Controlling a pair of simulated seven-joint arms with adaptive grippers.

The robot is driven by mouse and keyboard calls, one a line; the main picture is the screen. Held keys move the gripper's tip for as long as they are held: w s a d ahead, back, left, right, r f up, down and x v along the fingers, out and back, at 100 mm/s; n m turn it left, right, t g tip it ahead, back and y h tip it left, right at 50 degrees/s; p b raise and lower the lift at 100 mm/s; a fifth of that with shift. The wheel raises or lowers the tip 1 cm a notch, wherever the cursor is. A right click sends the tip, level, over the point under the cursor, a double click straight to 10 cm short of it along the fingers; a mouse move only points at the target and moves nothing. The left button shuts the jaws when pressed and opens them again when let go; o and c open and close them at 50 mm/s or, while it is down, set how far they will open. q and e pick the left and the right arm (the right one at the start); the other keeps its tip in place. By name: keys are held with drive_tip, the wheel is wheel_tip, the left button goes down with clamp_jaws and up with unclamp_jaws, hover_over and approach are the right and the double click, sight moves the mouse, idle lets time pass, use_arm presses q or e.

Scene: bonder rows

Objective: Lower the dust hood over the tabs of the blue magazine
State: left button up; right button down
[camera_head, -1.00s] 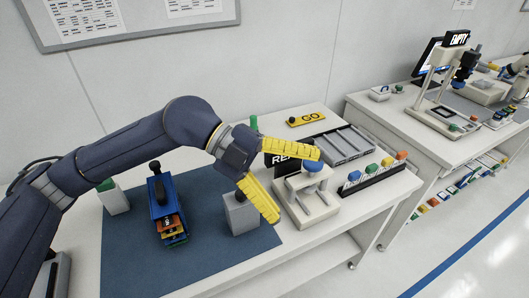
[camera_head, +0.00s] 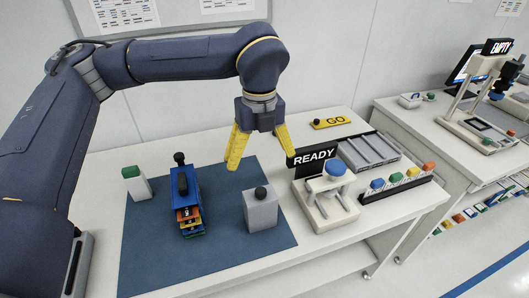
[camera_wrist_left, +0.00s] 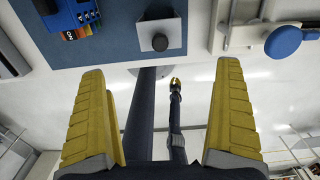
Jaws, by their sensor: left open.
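The blue magazine (camera_head: 183,191) lies on the dark blue mat (camera_head: 150,245); colored tabs (camera_head: 189,217) show at its near end, with a black knob at its far end. It is partly cut off in the wrist view (camera_wrist_left: 57,20). A grey box with a black knob, apparently the dust hood (camera_head: 261,211), stands on the mat right of the magazine; it shows at the wrist view's top (camera_wrist_left: 150,24). My left gripper (camera_head: 262,158) is open and empty, fingers pointing down, above and apart from the hood. The tabs are uncovered.
A white press with a blue knob (camera_head: 336,168) stands right of the hood, before a READY sign (camera_head: 315,159). A white block with a green top (camera_head: 136,182) stands left of the magazine. A yellow GO plate (camera_head: 330,123) and grey tray (camera_head: 367,149) lie behind.

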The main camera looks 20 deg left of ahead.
sight(261, 200)
use_arm(q)
wheel_tip(261, 200, down, 16)
drive_tip(key=shift+f, duration=0.15)
idle(0.8)
drive_tip(key=c, duration=1.4)
wheel_tip(261, 200, up, 16)
idle(1.8)
idle(0.5)
